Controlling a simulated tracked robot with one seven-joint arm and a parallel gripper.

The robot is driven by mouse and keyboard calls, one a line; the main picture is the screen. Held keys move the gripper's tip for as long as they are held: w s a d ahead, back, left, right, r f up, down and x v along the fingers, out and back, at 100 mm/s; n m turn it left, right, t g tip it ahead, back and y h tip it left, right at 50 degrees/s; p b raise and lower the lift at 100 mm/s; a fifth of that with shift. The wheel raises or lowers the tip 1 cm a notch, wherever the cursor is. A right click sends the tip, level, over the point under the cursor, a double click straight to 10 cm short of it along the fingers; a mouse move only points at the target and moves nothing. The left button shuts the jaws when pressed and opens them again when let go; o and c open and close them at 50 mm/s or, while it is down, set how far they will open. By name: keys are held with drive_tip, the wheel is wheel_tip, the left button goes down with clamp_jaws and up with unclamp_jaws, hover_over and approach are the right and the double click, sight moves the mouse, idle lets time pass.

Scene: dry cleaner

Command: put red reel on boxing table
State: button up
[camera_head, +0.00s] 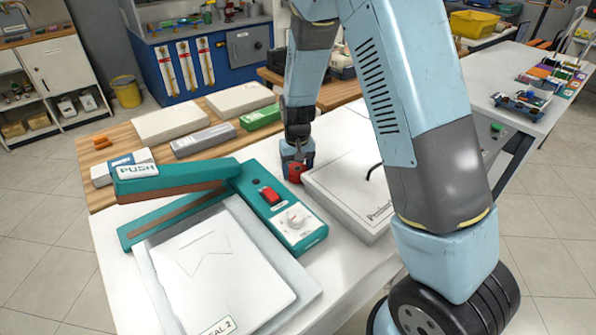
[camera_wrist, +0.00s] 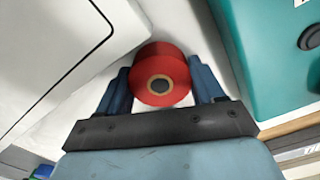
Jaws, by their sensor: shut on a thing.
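The red reel (camera_wrist: 160,66) is between the two blue fingers of my gripper (camera_wrist: 162,84) in the wrist view. My gripper is shut on it. In the head view my gripper (camera_head: 297,160) is low over the white table (camera_head: 345,130), and part of the red reel (camera_head: 295,174) shows below the fingers. Whether the reel touches the table top, I cannot tell. Which surface is the boxing table, the pictures do not make plain.
A teal sealing machine (camera_head: 285,215) stands left of the gripper. A flat white box (camera_head: 350,195) lies close on its right. White and green boxes (camera_head: 262,117) lie on the wooden top behind. Another table (camera_head: 530,75) at the right holds several small coloured items.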

drive_tip(key=shift+f, duration=0.35)
drive_tip(key=o, duration=1.2)
drive_tip(key=shift+c, duration=0.2)
